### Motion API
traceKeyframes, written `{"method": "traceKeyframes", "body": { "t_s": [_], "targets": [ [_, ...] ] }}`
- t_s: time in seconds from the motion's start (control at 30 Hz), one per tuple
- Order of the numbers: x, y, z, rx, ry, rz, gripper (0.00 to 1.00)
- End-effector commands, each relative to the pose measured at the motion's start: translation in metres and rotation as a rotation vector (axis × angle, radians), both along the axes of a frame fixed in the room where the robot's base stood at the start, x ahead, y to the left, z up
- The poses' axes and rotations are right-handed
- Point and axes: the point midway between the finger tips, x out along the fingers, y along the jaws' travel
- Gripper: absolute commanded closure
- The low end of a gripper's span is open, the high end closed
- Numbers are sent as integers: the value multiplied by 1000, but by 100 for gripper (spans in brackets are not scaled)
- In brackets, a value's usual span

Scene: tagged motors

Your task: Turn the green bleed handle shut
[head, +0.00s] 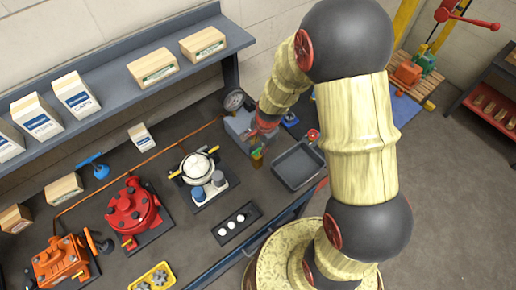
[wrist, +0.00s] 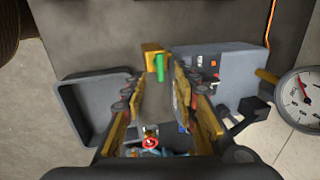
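The green bleed handle (wrist: 160,67) is a short bar hanging from a yellow valve body (wrist: 151,48) on the side of a grey box (wrist: 225,60). In the head view the handle (head: 257,153) is small and sits by the box (head: 237,124), just below my gripper (head: 264,130). In the wrist view my gripper (wrist: 158,76) is open, with its two yellow fingers apart. The handle shows in the gap between the fingertips, seemingly just beyond them. I cannot tell whether either finger touches it. Nothing is held.
A pressure gauge (wrist: 300,98) is right of the box in the wrist view. An empty grey tray (head: 298,167) lies close by. A red motor (head: 132,208), an orange motor (head: 62,262) and a white-topped unit (head: 197,166) stand on the bench. A shelf (head: 120,88) with boxes runs behind.

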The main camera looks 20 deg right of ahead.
Motion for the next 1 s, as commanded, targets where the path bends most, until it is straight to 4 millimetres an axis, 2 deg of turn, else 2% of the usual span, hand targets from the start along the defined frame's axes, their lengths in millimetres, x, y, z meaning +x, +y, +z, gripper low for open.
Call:
{"method": "traceKeyframes", "body": {
  "t_s": [0.03, 0.2, 0.4, 0.57, 1.0],
  "targets": [
    [-1, -1, 13, -1, -7, -1, 71],
    [-8, -3, 45, -1, -4, -1, 71],
    [-13, -4, 69, 0, -1, -1, 71],
    [-14, -5, 75, -1, 0, -1, 71],
    [-15, -5, 75, -1, 1, 0, 71]
  ]
}}
